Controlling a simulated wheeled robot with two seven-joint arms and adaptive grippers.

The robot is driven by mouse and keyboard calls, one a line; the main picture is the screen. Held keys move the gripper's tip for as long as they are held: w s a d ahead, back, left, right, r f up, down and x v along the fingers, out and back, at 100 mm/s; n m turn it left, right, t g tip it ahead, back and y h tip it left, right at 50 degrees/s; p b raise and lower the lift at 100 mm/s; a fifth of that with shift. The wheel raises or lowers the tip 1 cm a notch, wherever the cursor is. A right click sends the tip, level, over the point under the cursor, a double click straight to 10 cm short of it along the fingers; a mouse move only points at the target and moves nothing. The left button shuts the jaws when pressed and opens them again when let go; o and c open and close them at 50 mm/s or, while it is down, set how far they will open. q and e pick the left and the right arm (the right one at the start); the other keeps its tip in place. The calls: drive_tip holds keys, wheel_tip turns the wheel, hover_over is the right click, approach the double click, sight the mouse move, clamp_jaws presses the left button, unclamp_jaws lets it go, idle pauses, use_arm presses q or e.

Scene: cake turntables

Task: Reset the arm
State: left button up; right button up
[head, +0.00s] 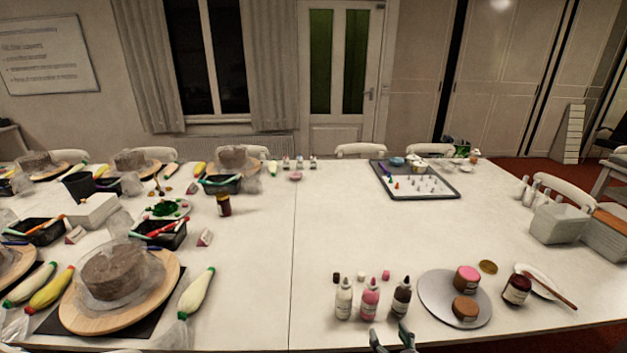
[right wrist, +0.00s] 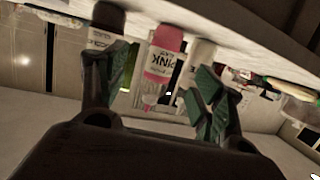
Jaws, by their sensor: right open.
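My right gripper (head: 390,335) is at the bottom edge of the head view, just in front of the bottles, with only its fingertips showing. In the right wrist view its green-padded fingers (right wrist: 160,88) are spread apart with nothing held between them. That view is upside down, and a pink bottle (right wrist: 166,55) shows beyond the gap, with a dark bottle (right wrist: 104,28) to its left. In the head view, the white bottle (head: 344,301), the pink bottle (head: 370,299) and the dark bottle (head: 401,300) stand upright in a row. My left gripper is out of view.
Cakes on wooden turntables (head: 163,295) and black bins fill the left. A tray (head: 389,190) lies at the back. The table's middle is clear.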

drive_tip(key=s+d+r+g+h, duration=0.1)
drive_tip(key=s+r+g+h, duration=0.1)
drive_tip(key=s+g, duration=1.25)
drive_tip(key=s+d+f+t, duration=0.1)
drive_tip(key=s+f, duration=0.2)
drive_tip(key=f, duration=1.3)
drive_tip(key=s+f+t, duration=0.1)
drive_tip(key=s+f, duration=0.2)
drive_tip(key=f, duration=1.3)
drive_tip(key=s+d+f, duration=0.2)
drive_tip(key=s+f, duration=0.8)
drive_tip(key=s+d+f+g, duration=0.1)
drive_tip(key=s+d+f, duration=0.2)
drive_tip(key=s+f, duration=0.7)
drive_tip(key=shift+s+d+f+n+h, duration=0.3)
drive_tip(key=shift+s+f+h, duration=0.1)
drive_tip(key=shift+s, duration=0.35)
